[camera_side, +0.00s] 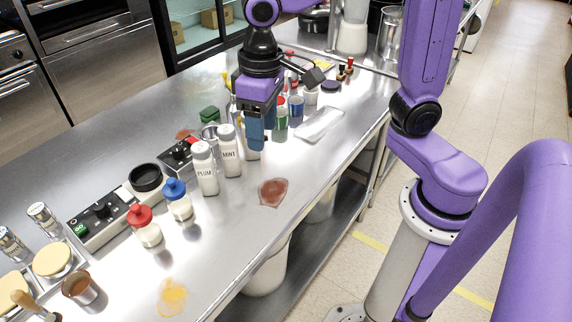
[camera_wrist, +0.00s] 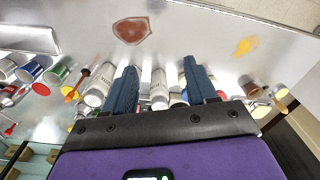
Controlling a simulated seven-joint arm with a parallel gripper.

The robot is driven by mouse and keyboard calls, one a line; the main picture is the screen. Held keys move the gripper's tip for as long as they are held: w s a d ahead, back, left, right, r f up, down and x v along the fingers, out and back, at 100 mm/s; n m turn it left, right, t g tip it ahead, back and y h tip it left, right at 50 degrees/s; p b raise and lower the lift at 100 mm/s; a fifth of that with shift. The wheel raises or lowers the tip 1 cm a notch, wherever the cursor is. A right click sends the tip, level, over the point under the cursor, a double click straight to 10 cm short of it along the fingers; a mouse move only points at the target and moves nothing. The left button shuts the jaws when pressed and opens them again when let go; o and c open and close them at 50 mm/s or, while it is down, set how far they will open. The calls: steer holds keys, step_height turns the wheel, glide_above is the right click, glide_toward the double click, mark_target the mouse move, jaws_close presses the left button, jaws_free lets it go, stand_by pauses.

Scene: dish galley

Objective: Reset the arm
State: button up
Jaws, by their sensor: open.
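My gripper (camera_side: 256,132) hangs over the steel counter (camera_side: 118,118), pointing down beside the white bottle marked MINT (camera_side: 229,152). Its blue fingers also show in the wrist view (camera_wrist: 160,92), spread apart, with a white bottle visible between them. I see nothing gripped. Another white bottle, marked PLUM (camera_side: 205,170), stands to the left of the MINT bottle. A pale container behind the fingers is mostly hidden.
Red-capped (camera_side: 144,226) and blue-capped (camera_side: 177,200) bottles stand nearer the camera. Green (camera_side: 280,124) and blue (camera_side: 296,110) containers stand beyond my gripper. A reddish spill (camera_side: 273,191) and a yellow spill (camera_side: 172,297) lie near the open front edge. A metal tray (camera_side: 320,123) lies right.

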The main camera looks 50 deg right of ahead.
steer(key=s+d+f+n, duration=0.2)
steer(key=s+d+n, duration=0.2)
steer(key=s, duration=0.4)
steer(key=s+d+f+n, duration=0.2)
steer(key=s+d+n, duration=0.2)
steer(key=s, duration=0.3)
steer(key=shift+s+d+f+n, duration=0.3)
steer(key=shift+s+d+f, duration=0.1)
steer(key=shift+d, duration=0.5)
